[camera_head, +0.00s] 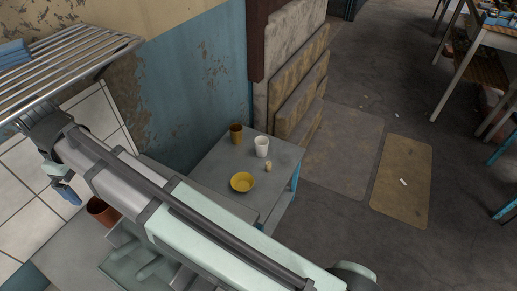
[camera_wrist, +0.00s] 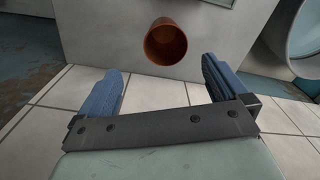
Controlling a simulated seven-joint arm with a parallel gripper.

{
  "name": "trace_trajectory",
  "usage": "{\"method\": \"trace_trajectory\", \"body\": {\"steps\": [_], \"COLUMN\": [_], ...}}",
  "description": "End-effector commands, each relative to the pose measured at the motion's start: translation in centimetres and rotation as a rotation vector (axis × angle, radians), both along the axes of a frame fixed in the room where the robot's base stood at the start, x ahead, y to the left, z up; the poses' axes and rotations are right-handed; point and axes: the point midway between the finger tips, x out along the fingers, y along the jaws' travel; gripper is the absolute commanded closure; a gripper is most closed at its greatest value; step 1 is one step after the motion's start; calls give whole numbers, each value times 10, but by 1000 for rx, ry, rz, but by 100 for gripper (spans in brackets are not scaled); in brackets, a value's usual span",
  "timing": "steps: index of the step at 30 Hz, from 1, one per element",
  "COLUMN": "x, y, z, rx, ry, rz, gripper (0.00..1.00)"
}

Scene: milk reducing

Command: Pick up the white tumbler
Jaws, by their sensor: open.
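The white tumbler (camera_head: 262,146) stands upright on a small grey table (camera_head: 215,165) in the head view. A brown cup (camera_head: 236,133) stands just left of it, a small tan object (camera_head: 268,166) lies in front of it, and a yellow bowl (camera_head: 242,182) sits nearer. My gripper (camera_head: 68,190) is at the left of the head view, well away from the tumbler. In the wrist view its blue fingers (camera_wrist: 160,85) are spread apart with nothing between them. The tumbler is not in the wrist view.
A reddish-brown pot (camera_head: 102,211) stands near my gripper and also shows in the wrist view (camera_wrist: 166,42), beyond the fingers. A metal rack (camera_head: 65,62) is at upper left. Stacked slabs (camera_head: 297,100) stand behind the table. The floor at right is mostly clear.

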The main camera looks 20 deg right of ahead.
Motion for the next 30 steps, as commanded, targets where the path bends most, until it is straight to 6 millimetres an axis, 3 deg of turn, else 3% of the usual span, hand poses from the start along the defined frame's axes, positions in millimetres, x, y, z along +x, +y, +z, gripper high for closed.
{"method": "trace_trajectory", "body": {"steps": [5,14,23,30], "x": [35,104,161,199], "y": [-36,-126,-223,-309], "z": [-4,-34,-72,-107], "rx": [-4,-34,-66,-88], "ry": [4,42,97,154], "rz": [-79,-258,-433,-577], "gripper": [0,0,0,0]}}
